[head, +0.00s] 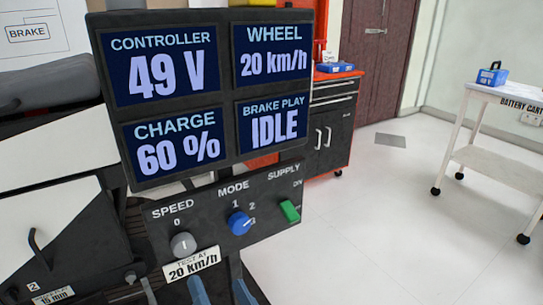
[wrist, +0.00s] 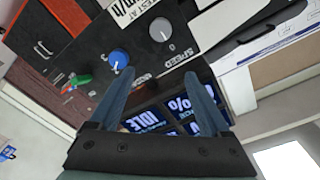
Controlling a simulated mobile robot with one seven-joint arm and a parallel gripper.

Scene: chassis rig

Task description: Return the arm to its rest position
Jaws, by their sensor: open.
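My gripper (head: 221,288) shows at the bottom of the head view as two blue fingers just below the control panel (head: 160,214). In the wrist view my gripper (wrist: 163,70) has its fingers spread, with nothing held between them. The panel carries a grey speed knob (head: 183,245), a blue mode knob (head: 239,222) and a green supply switch (head: 290,211). The wrist view shows the grey knob (wrist: 162,30), blue knob (wrist: 119,59) and green switch (wrist: 78,82) beyond the fingers. The rest of my arm is hidden.
The display (head: 205,95) above the panel reads 49 V, 20 km/h, 60 % and IDLE. Dark and white rig parts (head: 55,190) crowd the left. A red-topped cabinet (head: 335,125) stands behind. A white cart (head: 490,155) with a blue box (head: 492,77) stands right; floor between is clear.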

